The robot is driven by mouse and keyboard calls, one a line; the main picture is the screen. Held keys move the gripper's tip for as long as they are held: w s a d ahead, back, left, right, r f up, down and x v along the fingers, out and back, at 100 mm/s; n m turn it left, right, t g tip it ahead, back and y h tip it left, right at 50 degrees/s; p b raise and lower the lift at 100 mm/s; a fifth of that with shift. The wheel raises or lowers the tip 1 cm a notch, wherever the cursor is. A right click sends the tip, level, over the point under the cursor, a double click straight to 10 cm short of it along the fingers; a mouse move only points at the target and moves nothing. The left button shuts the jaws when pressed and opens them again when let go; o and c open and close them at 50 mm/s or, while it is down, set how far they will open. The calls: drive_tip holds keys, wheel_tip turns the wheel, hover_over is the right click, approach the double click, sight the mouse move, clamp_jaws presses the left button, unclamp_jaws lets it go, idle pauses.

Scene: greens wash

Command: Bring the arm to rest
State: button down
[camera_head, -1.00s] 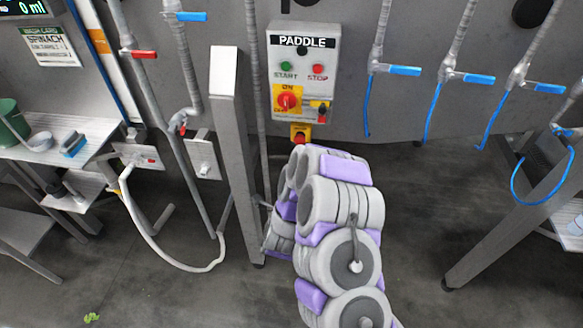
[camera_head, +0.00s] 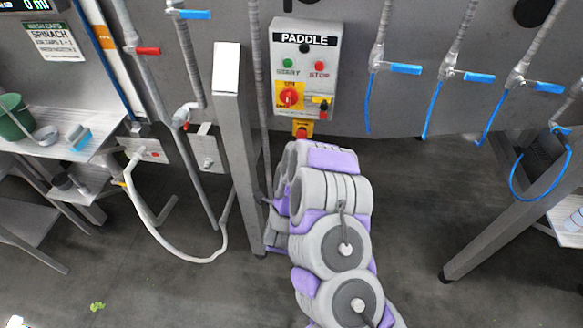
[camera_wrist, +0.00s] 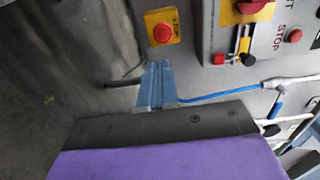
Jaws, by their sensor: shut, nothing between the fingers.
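My arm (camera_head: 335,215), grey with purple covers, is folded in the lower middle of the head view, in front of the paddle control box (camera_head: 303,68). My gripper is hard to make out in the head view. In the wrist view its blue-grey fingers (camera_wrist: 157,70) are together with nothing between them, beyond a dark bar and a purple cover. The fingers point toward the wall side with the yellow-backed red button (camera_wrist: 162,32), apart from it.
A steel post (camera_head: 236,150) stands just left of my arm. A white hose (camera_head: 165,245) loops near the floor at left. Blue-handled valves (camera_head: 405,69) with blue tubes hang at right. A side shelf (camera_head: 80,150) holds a green bucket (camera_head: 14,115). Floor right of the arm is clear.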

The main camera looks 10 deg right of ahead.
drive_tip(key=w+a+r+n+g+y+b, duration=0.1)
drive_tip(key=a+r+n+g+y+b, duration=0.15)
drive_tip(key=a+n+g+y, duration=0.3)
drive_tip(key=s+a+r+n+g+y+b, duration=0.1)
drive_tip(key=s+a+r+n+g+y, duration=0.25)
drive_tip(key=s+n, duration=0.4)
drive_tip(key=s+d+r+n+g+h+b, duration=0.1)
drive_tip(key=s+d+r+n+g, duration=0.1)
drive_tip(key=s, duration=1)
drive_tip(key=s+d+r+n+g+h+b, duration=0.1)
drive_tip(key=s+d+r+n+g, duration=0.2)
drive_tip(key=s, duration=0.9)
drive_tip(key=s+d+r+n+g+h+b, duration=0.1)
drive_tip(key=s+d+r+n+g, duration=0.2)
drive_tip(key=s, duration=0.9)
drive_tip(key=d+g, duration=0.2)
drive_tip(key=d, duration=0.2)
drive_tip(key=shift+s+d+n, duration=0.2)
drive_tip(key=shift+s+n, duration=0.05)
drive_tip(key=shift+n, duration=0.05)
